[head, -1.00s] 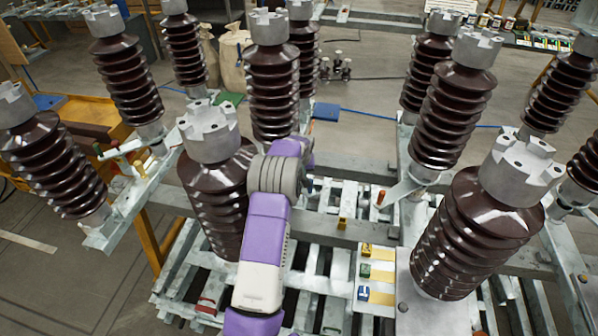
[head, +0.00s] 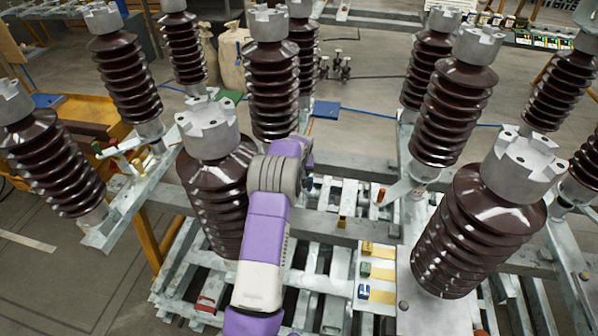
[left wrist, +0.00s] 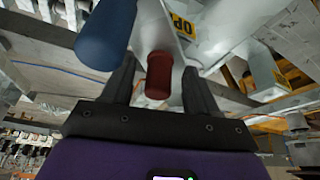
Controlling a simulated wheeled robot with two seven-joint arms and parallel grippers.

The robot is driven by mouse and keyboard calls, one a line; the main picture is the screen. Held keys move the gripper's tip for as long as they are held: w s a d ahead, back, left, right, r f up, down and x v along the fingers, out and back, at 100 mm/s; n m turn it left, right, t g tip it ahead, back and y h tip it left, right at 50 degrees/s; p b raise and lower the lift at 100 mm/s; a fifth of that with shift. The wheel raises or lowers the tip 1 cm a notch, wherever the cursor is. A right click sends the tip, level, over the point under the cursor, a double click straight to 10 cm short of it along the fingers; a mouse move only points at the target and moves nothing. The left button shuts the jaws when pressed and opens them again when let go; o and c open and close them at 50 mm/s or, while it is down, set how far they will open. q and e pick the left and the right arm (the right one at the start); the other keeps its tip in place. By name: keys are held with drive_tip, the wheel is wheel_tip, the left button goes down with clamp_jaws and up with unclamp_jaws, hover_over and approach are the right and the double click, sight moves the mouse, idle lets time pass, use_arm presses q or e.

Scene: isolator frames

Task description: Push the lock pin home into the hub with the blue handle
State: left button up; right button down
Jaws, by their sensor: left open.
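In the left wrist view a blue handle (left wrist: 105,35), a thick round-ended cylinder, shows large at the upper left, outside and beside the left finger. My left gripper (left wrist: 159,64) is open, with its two dark fingers apart. A dark red cylinder (left wrist: 158,76) shows between the fingers; I cannot tell whether they touch it. A pale metal part with a yellow label (left wrist: 182,25) reading "OP" lies beyond. In the head view my purple and white left arm hides its own gripper and the blue handle. I cannot make out the lock pin or the hub opening. My right gripper is not seen.
Tall brown ribbed insulators with grey caps stand around my arm, one close on its left (head: 215,180) and one at the right (head: 475,235). A plate with small coloured blocks (head: 376,270) lies right of the arm. Grey metal beams run below.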

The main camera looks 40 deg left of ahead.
use_arm(q)
drive_tip(key=v, duration=0.7)
drive_tip(key=shift+r+p, duration=0.3)
drive_tip(key=shift+p, duration=0.05)
drive_tip(key=shift+f, duration=0.1)
